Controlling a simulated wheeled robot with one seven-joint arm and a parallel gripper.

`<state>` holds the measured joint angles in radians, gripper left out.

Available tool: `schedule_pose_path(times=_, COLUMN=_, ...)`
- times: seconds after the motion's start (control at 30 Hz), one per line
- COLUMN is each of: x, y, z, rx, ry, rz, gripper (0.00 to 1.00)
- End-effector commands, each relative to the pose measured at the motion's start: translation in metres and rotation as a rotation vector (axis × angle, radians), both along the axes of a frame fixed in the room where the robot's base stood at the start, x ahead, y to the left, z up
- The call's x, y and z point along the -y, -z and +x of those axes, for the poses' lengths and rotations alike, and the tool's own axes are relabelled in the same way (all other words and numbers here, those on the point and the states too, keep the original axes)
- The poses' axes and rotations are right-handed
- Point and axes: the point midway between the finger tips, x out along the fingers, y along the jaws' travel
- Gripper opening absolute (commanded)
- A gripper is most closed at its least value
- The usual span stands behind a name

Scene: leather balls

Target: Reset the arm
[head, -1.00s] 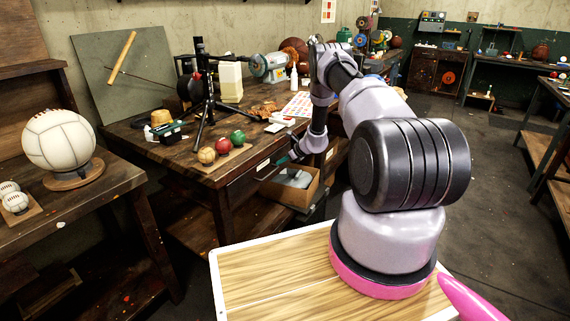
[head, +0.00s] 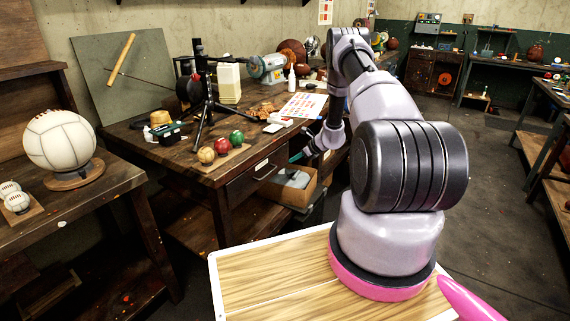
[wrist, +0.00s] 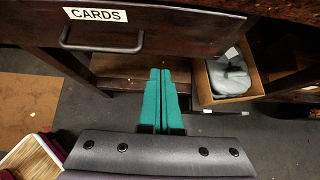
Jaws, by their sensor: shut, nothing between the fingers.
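My gripper shows in the wrist view (wrist: 163,75) with two teal fingers pressed together and nothing between them. In the head view its tip (head: 296,157) shows in part below my wrist, beside the front of the wooden workbench (head: 190,150). In the wrist view the gripper points at the floor area below a drawer labelled CARDS (wrist: 150,30). The drawer front and its metal handle (wrist: 100,48) are to the upper left of the fingers, and the fingers appear apart from it.
A cardboard box (head: 288,193) holding a grey item stands under the bench, right of the fingers in the wrist view (wrist: 232,98). Several balls, including a red ball (head: 221,146), a tripod (head: 203,90) and a lamp-like cream box (head: 228,83) stand on the bench. Open floor (head: 490,210) lies right.

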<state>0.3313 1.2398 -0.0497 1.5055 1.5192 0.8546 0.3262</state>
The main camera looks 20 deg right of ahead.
Motion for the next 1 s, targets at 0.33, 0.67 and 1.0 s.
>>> schedule_pose_path(times=0.33, x=0.021, y=-0.029, z=-0.026, rx=0.0, ry=0.001, rz=-0.001, gripper=0.0)
schedule_pose_path(times=0.67, x=0.003, y=-0.091, z=-0.021, rx=0.053, ry=-0.108, rz=-0.057, gripper=0.0)
schedule_pose_path(times=1.0, x=-0.071, y=-0.283, z=-0.062, rx=0.235, ry=-0.514, rz=-0.294, gripper=0.0)
